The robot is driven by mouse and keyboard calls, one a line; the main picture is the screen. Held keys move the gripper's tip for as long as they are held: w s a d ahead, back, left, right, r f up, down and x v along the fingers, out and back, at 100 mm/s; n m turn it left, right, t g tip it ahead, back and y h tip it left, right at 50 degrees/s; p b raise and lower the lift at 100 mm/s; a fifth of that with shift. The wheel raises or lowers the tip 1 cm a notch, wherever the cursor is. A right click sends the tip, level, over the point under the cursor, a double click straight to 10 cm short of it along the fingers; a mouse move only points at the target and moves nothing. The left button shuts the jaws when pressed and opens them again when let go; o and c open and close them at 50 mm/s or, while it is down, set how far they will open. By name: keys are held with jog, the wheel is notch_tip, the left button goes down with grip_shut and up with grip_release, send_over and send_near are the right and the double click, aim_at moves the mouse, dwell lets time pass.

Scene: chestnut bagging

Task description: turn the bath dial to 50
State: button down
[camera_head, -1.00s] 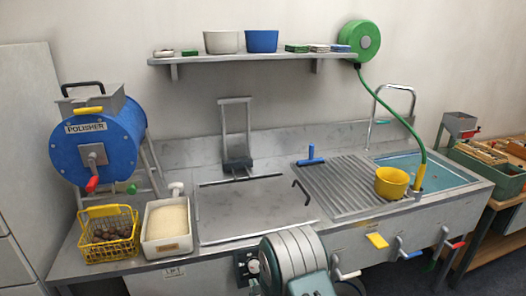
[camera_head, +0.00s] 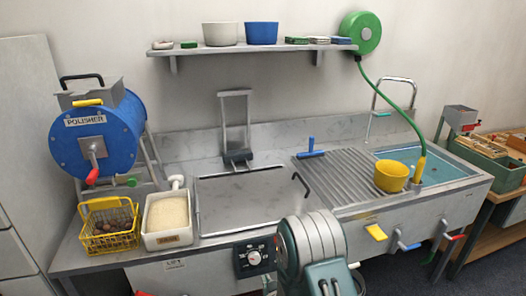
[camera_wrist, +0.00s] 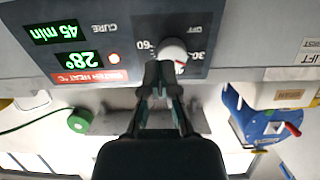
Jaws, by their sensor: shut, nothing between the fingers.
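The bath dial (camera_wrist: 172,50) is a pale round knob on a dark control panel in the wrist view, which appears upside down. Marks OFF, 30 and 60 stand around it; I cannot read its exact setting. The panel display (camera_wrist: 80,58) shows 28° in green above the words WATER HEAT °C. In the head view the dial (camera_head: 254,258) is on the counter's front. My gripper (camera_wrist: 161,72) is shut and empty, its fingertips overlapping the dial's edge in the wrist view. I cannot tell whether they touch it. In the head view my arm hides the fingers.
A second display (camera_wrist: 55,32) reads 45 min. A flat metal lid (camera_head: 250,200) with a black handle lies above the panel. A yellow basket (camera_head: 110,240) and a white tray (camera_head: 170,238) stand at left.

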jog(key=shift+x, duration=3.3)
jog(key=shift+a+r, duration=0.35)
jog(key=shift+r, duration=0.05)
jog(key=shift+s+a+f, duration=0.1)
jog(key=shift+s+a, duration=0.1)
jog(key=shift+a, duration=0.95)
jog(key=shift+s+a+f, duration=0.1)
jog(key=shift+s, duration=0.1)
send_near(250, 265)
jog(key=shift+w+a+f, duration=0.1)
jog(key=shift+w+f, duration=0.1)
jog(key=shift+w, duration=0.05)
